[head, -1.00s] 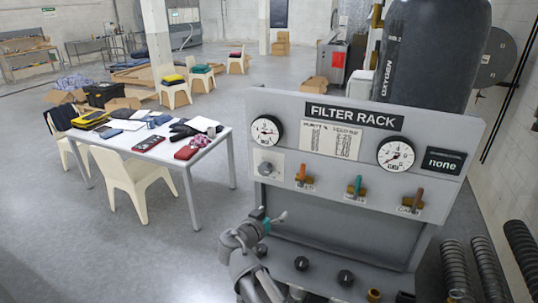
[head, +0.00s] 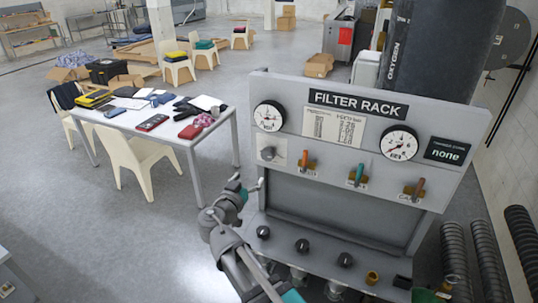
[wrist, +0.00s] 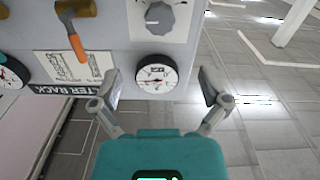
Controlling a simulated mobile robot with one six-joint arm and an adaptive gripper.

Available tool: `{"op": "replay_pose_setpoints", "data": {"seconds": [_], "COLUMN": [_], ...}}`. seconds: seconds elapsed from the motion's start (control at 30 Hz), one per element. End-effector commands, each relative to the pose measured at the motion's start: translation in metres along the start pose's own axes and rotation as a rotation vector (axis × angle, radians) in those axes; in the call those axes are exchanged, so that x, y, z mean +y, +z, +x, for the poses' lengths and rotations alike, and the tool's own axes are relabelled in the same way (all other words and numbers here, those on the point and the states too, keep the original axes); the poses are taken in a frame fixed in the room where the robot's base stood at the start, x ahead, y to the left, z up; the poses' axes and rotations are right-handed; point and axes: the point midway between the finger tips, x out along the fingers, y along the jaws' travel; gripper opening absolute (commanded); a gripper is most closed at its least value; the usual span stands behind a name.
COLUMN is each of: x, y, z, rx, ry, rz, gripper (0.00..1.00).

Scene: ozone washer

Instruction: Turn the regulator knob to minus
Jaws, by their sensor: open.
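The grey regulator knob (head: 268,154) sits on a pale square plate at the left end of the filter rack panel (head: 440,211), under the left round gauge (head: 268,116). The knob also shows in the wrist view, where the picture is upside down, at the top edge (wrist: 162,20); the gauge (wrist: 156,76) appears between the finger tips. My gripper (head: 247,183) is open and empty, below and left of the knob in the head view, apart from it. In the wrist view its two fingers (wrist: 160,84) are spread wide. Which way the knob points is too small to tell.
Three valve handles, orange (head: 306,158), teal (head: 359,172) and brown-orange (head: 418,188), stick out right of the knob. Several black knobs line the lower shelf (head: 325,262). A cluttered table (head: 150,134) stands left. Open floor lies between the table and the rack.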

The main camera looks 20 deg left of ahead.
Motion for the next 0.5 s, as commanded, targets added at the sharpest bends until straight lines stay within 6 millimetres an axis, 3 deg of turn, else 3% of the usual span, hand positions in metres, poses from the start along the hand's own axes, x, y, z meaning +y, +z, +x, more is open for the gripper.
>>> {"op": "replay_pose_setpoints", "data": {"seconds": [0.27,0.5], "x": [0.0,-0.001], "y": [0.0,0.0], "z": [0.028,0.064], "rx": [-0.001,-0.001], "ry": [0.003,0.004], "rz": [0.0,0.0], "gripper": [0.95,0.95]}}
